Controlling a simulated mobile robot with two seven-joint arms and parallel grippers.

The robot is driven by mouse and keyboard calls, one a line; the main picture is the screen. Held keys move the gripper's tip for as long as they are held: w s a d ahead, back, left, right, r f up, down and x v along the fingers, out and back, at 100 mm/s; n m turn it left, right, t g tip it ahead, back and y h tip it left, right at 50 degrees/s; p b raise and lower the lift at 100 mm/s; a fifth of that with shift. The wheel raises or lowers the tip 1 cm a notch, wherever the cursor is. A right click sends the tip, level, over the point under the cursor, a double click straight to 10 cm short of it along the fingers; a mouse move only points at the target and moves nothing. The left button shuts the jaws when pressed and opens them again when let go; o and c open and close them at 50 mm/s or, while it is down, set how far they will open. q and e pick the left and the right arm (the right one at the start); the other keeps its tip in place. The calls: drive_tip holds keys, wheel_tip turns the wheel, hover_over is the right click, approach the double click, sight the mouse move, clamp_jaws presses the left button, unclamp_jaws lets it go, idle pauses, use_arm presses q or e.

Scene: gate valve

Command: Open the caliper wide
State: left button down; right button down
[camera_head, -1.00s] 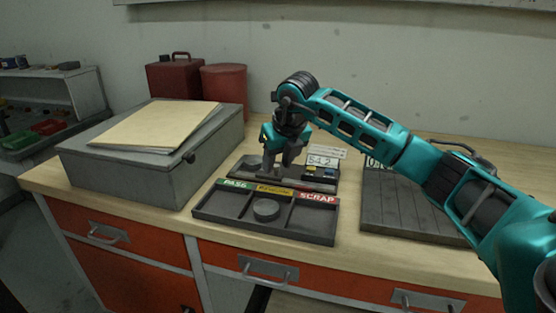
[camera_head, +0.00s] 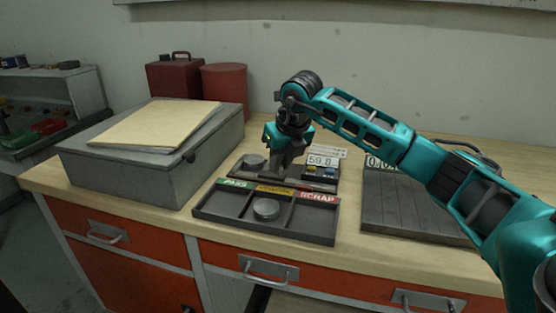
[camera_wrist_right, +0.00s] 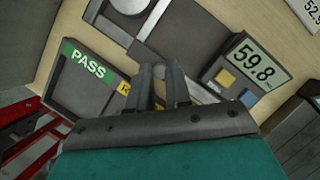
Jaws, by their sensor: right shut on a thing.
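The caliper (camera_head: 316,187) lies on the workbench behind the sorting tray. Its display (camera_head: 323,161) stands at its right end and reads about 59.8 in the right wrist view (camera_wrist_right: 250,66). A round grey disc (camera_head: 253,161) sits at its left end and also shows in the wrist view (camera_wrist_right: 130,5). My right gripper (camera_head: 283,168) reaches down over the middle of the caliper. Its fingers (camera_wrist_right: 165,72) are close together and shut on the caliper's sliding part, which they mostly hide. My left gripper is not in view.
The dark tray (camera_head: 232,236) in front has PASS, yellow and SCRAP labels, with a grey puck (camera_head: 266,209) in its middle compartment. A grey box (camera_head: 150,170) with folders stands left. A dark grooved plate (camera_head: 410,205) lies right, partly behind my arm.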

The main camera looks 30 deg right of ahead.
drive_tip(key=shift+s+d, duration=0.45)
drive_tip(key=shift+s, duration=0.05)
drive_tip(key=c, duration=1.1)
unclamp_jaws()
drive_tip(key=shift+o, duration=0.2)
drive_tip(key=v, duration=1.3)
drive_tip(key=shift+w, duration=0.1)
